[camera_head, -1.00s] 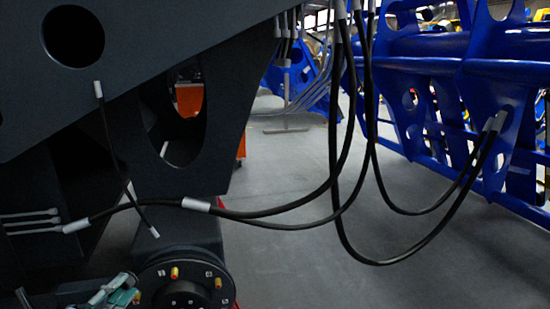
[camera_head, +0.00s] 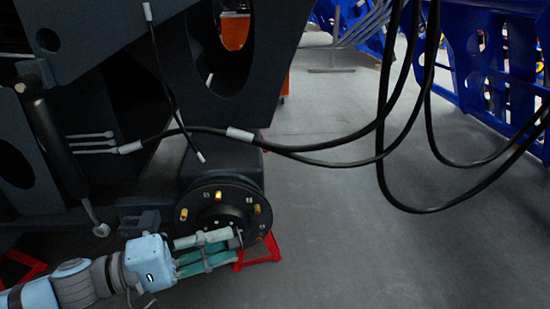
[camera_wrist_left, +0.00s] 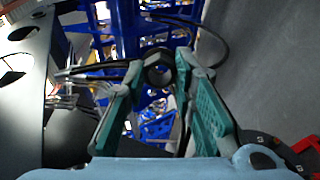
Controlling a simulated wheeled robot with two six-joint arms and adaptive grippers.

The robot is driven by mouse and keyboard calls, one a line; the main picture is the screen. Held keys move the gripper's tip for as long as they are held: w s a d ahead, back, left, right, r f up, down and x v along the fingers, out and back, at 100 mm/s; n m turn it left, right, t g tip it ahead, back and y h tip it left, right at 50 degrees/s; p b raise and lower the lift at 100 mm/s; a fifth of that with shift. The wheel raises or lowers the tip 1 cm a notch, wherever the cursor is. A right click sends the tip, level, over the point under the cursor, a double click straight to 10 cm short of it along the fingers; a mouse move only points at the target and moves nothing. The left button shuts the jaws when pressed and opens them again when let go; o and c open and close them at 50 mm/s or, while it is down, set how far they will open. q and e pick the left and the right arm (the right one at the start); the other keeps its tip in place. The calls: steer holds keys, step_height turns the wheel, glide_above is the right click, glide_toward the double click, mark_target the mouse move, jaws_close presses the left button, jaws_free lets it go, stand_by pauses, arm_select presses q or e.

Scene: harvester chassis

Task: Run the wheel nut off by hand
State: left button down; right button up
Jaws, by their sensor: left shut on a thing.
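The wheel hub (camera_head: 212,192) is a dark round disc with several brass-coloured studs around its rim, low in the head view. My left gripper (camera_head: 236,238) reaches in from the left, with its green fingers across the lower front of the hub. In the left wrist view, the left gripper (camera_wrist_left: 160,72) is shut on a dark wheel nut (camera_wrist_left: 158,70) at its fingertips. The nut's hole faces the wrist camera. The hub's numbered edge (camera_wrist_left: 262,142) is at lower right there, apart from the nut in the picture. My right gripper is not in view.
A red stand (camera_head: 262,252) is under the hub. Black hoses (camera_head: 330,150) hang in loops from the dark chassis (camera_head: 110,40) towards the right. A blue frame (camera_head: 490,80) stands at the back right. The grey floor (camera_head: 350,240) right of the hub is clear.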

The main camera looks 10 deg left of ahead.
arm_select(q)
steer(key=w+a+n+t+y+p, duration=0.3)
steer(key=w+a+n+y+p, duration=0.65)
steer(key=a, duration=0.65)
steer(key=w+a+f+n+g+y+p, duration=0.2)
steer(key=a+f+n+g+y+p, duration=0.25)
steer(key=a, duration=0.55)
steer(key=s+f+g+y+p, duration=0.2)
steer(key=s+f+g+p, duration=0.4)
steer(key=s+f+p, duration=0.15)
steer(key=s+d+f+g+h+p, duration=0.1)
steer(key=s+d+f+g+p, duration=0.2)
steer(key=d, duration=0.7)
steer(key=s+p, duration=0.2)
steer(key=s, duration=0.2)
steer(key=shift+d+f+h+p, duration=0.15)
steer(key=shift+f+h+p, duration=0.05)
steer(key=shift+h+p, duration=0.1)
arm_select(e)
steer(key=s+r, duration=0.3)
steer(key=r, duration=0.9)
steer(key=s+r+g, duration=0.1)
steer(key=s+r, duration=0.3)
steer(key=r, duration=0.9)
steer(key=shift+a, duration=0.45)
